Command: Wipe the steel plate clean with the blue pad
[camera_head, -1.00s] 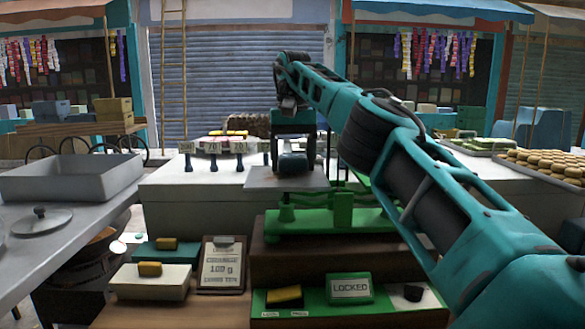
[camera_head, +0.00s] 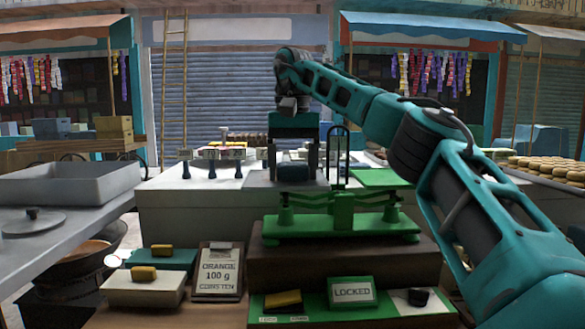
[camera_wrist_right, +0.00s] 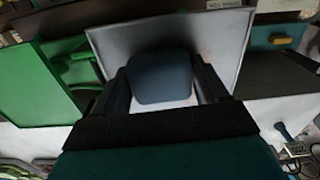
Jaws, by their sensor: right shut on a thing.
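The steel plate (camera_head: 256,181) is a flat grey pan on the left side of the green balance scale; it also fills the upper middle of the wrist view (camera_wrist_right: 218,38). My right gripper (camera_head: 293,160) is over the plate, pointing down. It is shut on the blue pad (camera_head: 293,172), a dark blue block between its fingers in the wrist view (camera_wrist_right: 160,78). I cannot tell whether the pad touches the plate. The pad and gripper hide part of the plate's surface, and no clear dirt shows. My left gripper is not in view.
The green balance (camera_head: 340,228) stands on a brown stepped block, with a green pan (camera_head: 385,179) at right. A "LOCKED" sign (camera_head: 352,292) and a clipboard (camera_head: 218,272) stand in front. Blue-handled tags (camera_head: 212,158) stand left of the plate. A grey tray (camera_head: 70,184) lies far left.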

